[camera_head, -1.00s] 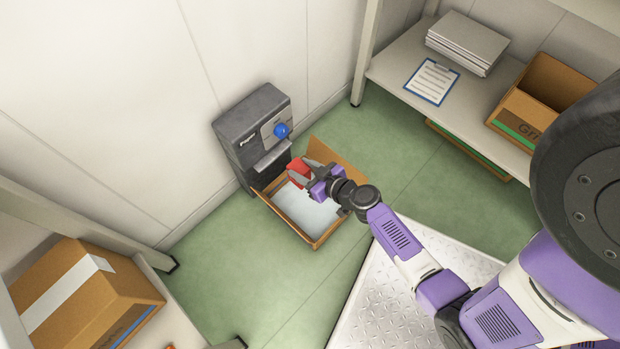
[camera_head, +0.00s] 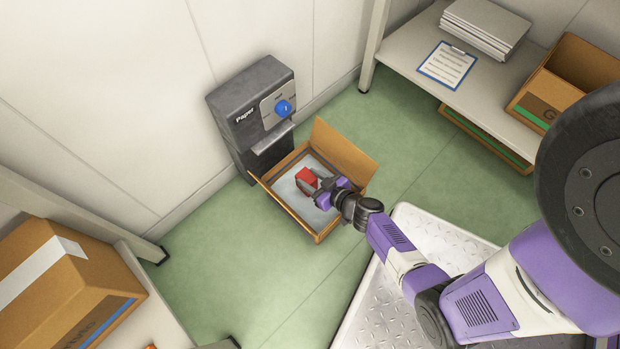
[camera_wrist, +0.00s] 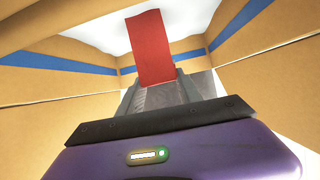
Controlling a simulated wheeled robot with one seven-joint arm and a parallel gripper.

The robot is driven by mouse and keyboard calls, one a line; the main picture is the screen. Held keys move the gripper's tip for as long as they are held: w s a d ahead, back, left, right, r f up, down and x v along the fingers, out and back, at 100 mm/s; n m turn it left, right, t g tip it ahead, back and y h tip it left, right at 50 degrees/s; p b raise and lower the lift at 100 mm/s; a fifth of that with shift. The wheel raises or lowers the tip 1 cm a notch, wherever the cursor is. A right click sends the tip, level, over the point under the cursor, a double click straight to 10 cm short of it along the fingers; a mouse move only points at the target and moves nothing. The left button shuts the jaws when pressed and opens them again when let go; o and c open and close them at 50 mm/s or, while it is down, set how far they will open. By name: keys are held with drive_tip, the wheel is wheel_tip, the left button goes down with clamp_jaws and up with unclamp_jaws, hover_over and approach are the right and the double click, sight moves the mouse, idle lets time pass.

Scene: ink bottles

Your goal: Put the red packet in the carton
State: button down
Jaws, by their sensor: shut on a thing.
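The red packet (camera_head: 306,179) is held in my gripper (camera_head: 317,187), over or inside the open carton (camera_head: 279,204) on the floor. In the wrist view the packet (camera_wrist: 153,48) stands out beyond the dark fingers (camera_wrist: 168,95), which are shut on it. Carton walls with a blue stripe (camera_wrist: 215,38) surround it in that view. A pale grey-white surface (camera_head: 292,196) shows inside the carton. I cannot tell whether the packet touches it.
A dark grey paper dispenser (camera_head: 251,111) with a blue knob stands against the wall behind the carton. A shelf (camera_head: 436,86) at right bears a paper stack, a clipboard (camera_head: 447,64) and a box (camera_head: 569,80). A taped box (camera_head: 62,285) sits at left.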

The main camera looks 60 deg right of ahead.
wheel_tip(320, 180, down, 4)
drive_tip(key=shift+f+b, duration=0.1)
drive_tip(key=shift+b, duration=1)
drive_tip(key=c, duration=0.8)
unclamp_jaws()
